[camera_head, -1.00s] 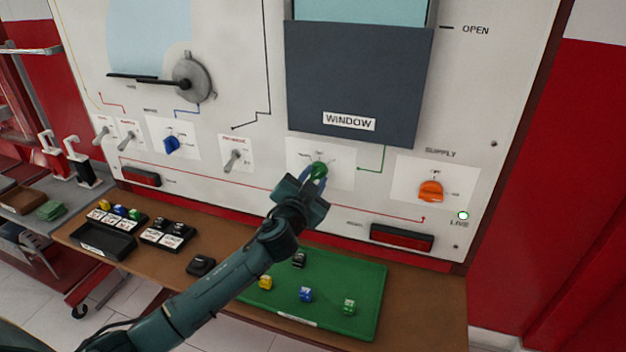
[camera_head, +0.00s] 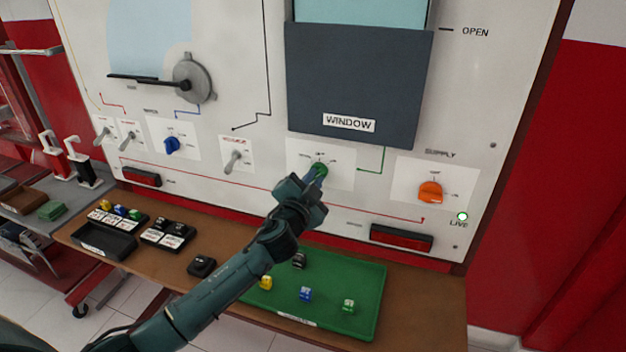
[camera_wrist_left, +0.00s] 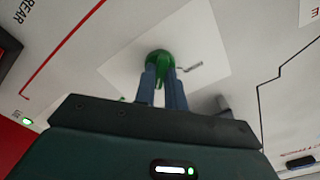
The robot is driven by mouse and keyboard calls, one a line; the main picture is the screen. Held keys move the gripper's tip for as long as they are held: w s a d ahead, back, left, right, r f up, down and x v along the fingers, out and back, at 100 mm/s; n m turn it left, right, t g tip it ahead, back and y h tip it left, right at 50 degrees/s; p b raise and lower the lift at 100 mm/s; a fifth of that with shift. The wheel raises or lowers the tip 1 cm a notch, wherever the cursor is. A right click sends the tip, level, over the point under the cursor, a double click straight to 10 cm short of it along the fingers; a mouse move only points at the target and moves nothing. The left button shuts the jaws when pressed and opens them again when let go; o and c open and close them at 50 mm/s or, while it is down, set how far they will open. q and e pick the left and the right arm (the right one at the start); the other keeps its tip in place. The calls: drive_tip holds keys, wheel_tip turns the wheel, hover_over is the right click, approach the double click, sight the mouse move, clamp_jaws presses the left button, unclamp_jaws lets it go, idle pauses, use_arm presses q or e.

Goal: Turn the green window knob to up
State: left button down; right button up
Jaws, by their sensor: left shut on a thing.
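The green window knob (camera_head: 319,170) sits on a white plate on the upright panel, below the dark window board (camera_head: 358,85) labelled WINDOW. My left gripper (camera_head: 315,176) reaches up to it from below. In the left wrist view, the fingers of my left gripper (camera_wrist_left: 162,88) are shut on the green knob (camera_wrist_left: 159,62), one on each side of its grip. The knob's pointer direction is hard to tell because the gripper covers part of it. My right gripper is in neither view.
An orange supply knob (camera_head: 430,192) is to the right, with a lit LIVE lamp (camera_head: 462,217) below it. A grey toggle switch (camera_head: 236,160) and a blue knob (camera_head: 172,145) are to the left. A green tray (camera_head: 345,285) with several small coloured blocks lies on the table below.

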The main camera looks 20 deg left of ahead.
use_arm(q)
drive_tip(key=c, duration=1.5)
unclamp_jaws()
drive_tip(key=shift+o, duration=0.2)
drive_tip(key=s+b, duration=0.1)
drive_tip(key=s, duration=1.2)
drive_tip(key=shift+a, duration=0.25)
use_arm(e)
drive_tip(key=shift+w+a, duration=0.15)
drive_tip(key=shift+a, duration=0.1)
use_arm(q)
drive_tip(key=shift+s, duration=0.1)
drive_tip(key=s+d+f+n+g+h+p, duration=0.1)
drive_tip(key=s+d+f+n+g+p, duration=0.1)
drive_tip(key=s+f, duration=0.7)
drive_tip(key=s+d+f+n+g+h+p, duration=0.1)
drive_tip(key=s+d+f+n+g+p, duration=0.1)
drive_tip(key=s+f, duration=0.7)
drive_tip(key=s+d+n+g, duration=0.1)
drive_tip(key=s+n+g, duration=0.1)
drive_tip(key=s+g, duration=0.1)
drive_tip(key=shift+f+n+h, duration=0.3)
drive_tip(key=shift+f+h, duration=0.1)
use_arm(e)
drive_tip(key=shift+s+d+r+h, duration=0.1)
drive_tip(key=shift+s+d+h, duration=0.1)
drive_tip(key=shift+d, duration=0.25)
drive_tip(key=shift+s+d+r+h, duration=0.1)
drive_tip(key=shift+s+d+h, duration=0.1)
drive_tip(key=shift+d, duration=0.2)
